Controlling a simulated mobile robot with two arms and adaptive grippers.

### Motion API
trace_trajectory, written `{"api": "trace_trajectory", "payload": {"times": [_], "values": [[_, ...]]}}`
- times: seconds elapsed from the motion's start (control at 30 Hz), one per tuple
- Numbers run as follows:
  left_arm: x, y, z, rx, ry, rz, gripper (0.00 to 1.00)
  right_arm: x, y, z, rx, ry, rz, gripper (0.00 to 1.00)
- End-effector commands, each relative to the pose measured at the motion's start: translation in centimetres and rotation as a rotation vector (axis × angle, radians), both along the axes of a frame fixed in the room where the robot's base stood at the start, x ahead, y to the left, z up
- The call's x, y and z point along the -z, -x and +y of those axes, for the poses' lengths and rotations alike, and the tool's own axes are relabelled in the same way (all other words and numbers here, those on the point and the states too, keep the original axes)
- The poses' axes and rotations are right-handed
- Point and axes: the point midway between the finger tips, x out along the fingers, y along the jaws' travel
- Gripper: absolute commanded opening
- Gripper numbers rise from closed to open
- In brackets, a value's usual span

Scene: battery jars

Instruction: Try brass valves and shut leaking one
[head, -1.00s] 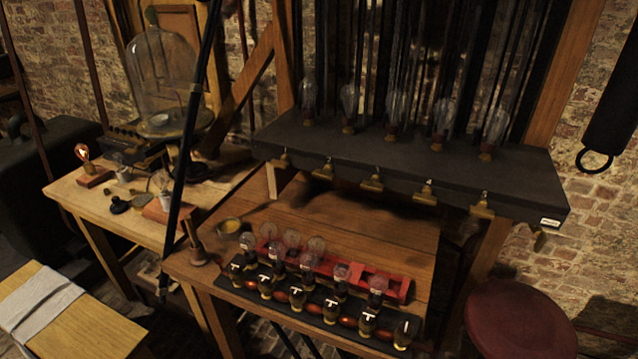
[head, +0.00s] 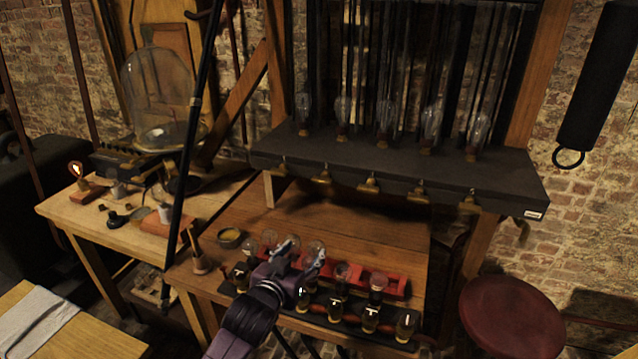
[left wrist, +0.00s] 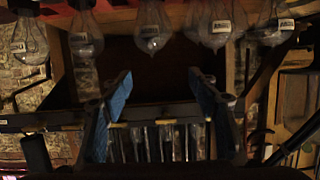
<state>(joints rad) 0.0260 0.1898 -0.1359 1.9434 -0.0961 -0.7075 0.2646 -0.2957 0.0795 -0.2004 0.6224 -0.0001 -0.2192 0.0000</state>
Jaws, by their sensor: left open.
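Several small brass valves hang in a row under the front edge of a dark shelf (head: 400,172). The leftmost valve (head: 280,167), a middle valve (head: 368,184) and the rightmost valve (head: 470,203) show in the head view; which one leaks cannot be told. My left gripper (head: 300,251) is open and empty, over the bulb rack on the table, below and in front of the valves and apart from them. Its blue-padded fingers stand wide apart in the left wrist view (left wrist: 162,92). My right gripper is out of view.
Clear glass bulbs stand on the shelf. A red rack (head: 395,287) with bulbs and a dark strip of small bulbs lie along the wooden table's (head: 370,228) front. A small bowl (head: 229,237) and a dark slanting pole are left; a red stool (head: 512,318) is right.

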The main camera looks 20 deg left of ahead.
Motion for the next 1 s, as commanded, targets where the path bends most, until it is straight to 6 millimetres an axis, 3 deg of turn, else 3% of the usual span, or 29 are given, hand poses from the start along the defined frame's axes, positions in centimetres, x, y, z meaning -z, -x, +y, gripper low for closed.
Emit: {"api": "trace_trajectory", "payload": {"times": [0.1,0.2,0.3,0.47,0.8,1.0], "values": [[-5.2,-3.5,0.2,0.007,0.015,-0.146,0.55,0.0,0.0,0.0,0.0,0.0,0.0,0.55],[-8.7,-5.4,0.3,0.016,0.027,-0.241,0.55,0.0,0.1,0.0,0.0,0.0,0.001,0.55],[-10.8,-6.4,0.3,0.024,0.034,-0.299,0.55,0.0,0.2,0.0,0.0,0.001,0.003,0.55],[-11.5,-7.6,0.3,0.026,0.038,-0.315,0.55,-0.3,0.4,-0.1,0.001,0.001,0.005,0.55],[-11.5,-12.1,0.1,0.027,0.036,-0.313,0.55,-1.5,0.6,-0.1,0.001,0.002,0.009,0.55],[-11.3,-13.9,0.0,0.027,0.038,-0.312,0.55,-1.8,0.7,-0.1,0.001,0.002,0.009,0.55]]}}
